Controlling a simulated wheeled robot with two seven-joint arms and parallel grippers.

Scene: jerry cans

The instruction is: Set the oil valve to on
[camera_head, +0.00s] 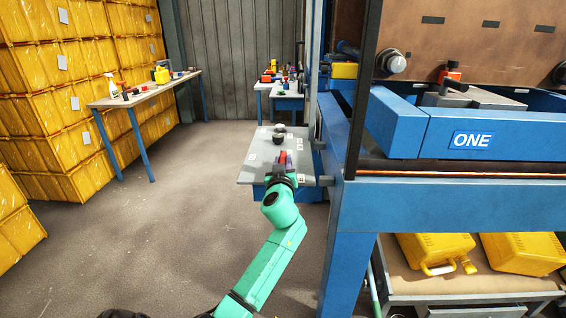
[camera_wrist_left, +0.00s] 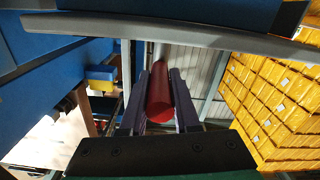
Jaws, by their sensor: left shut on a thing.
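My left arm comes up from the bottom of the head view, and its gripper (camera_head: 284,168) is at a grey panel (camera_head: 251,172) on the blue machine. In the left wrist view the gripper's two dark fingers (camera_wrist_left: 160,78) are shut on a red cylindrical handle (camera_wrist_left: 160,100), one finger on each side. The red handle, which I take to be the oil valve's, shows only as a small red patch (camera_head: 283,157) in the head view. The gripper hides its lower part. Any on or off marking is too small to read. My right gripper is not in view.
A black knob (camera_head: 279,134) stands on the panel just beyond the gripper. The blue machine frame (camera_head: 345,235) closes off the right side. Yellow crates (camera_head: 45,110) and a table (camera_head: 150,91) with small items stand at the left. The floor (camera_head: 165,220) between is clear.

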